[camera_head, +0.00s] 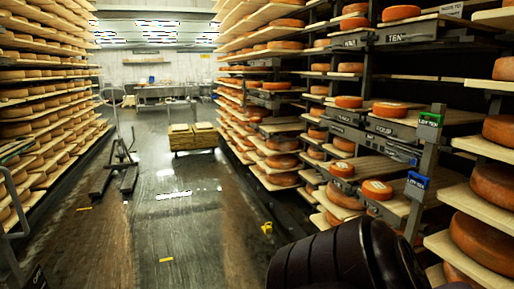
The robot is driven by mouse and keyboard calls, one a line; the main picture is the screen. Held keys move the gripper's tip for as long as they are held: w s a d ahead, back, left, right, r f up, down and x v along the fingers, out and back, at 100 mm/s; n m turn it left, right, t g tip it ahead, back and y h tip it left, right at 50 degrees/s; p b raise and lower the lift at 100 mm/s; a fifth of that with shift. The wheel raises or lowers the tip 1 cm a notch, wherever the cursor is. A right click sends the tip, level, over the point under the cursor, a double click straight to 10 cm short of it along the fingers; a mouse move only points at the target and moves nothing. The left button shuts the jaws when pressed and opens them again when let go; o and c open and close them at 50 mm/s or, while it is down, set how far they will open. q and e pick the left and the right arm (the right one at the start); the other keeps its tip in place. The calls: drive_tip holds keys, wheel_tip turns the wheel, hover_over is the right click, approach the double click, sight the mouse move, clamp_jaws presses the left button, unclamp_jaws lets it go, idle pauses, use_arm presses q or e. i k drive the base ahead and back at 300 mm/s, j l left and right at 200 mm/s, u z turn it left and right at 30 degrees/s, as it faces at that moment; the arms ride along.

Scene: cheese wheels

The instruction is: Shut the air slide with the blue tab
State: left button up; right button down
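A blue tab (417,181) with small lettering sits low on a grey upright (428,160) at the right, beside the cheese shelves. A green tab (430,119) sits higher on the same upright. Which part is the slide, and whether it stands open or shut, I cannot tell at this size. Neither of my grippers shows in the head view. A dark ribbed shape (345,258) fills the bottom right, below and left of the blue tab and apart from it in the picture.
Shelves of cheese wheels (483,185) crowd the right, and more shelves (45,110) line the left. The wet aisle floor (190,230) is mostly open. A low stack of boards (193,137) and a metal frame (120,165) stand farther back. A small yellow object (266,227) lies on the floor.

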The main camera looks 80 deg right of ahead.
sight(398, 156)
drive_tip(key=z, duration=0.45)
drive_tip(key=j+z, duration=0.1)
drive_tip(key=z, duration=0.75)
drive_tip(key=j+z, duration=0.1)
drive_tip(key=z, duration=0.8)
drive_tip(key=k+z, duration=0.1)
drive_tip(key=z, duration=1.2)
drive_tip(key=i+j+z, duration=0.15)
drive_tip(key=i, duration=0.25)
drive_tip(key=i+j+z, duration=0.1)
drive_tip(key=i, duration=0.25)
drive_tip(key=i+j+z, duration=0.15)
drive_tip(key=i, duration=0.25)
drive_tip(key=j, duration=0.1)
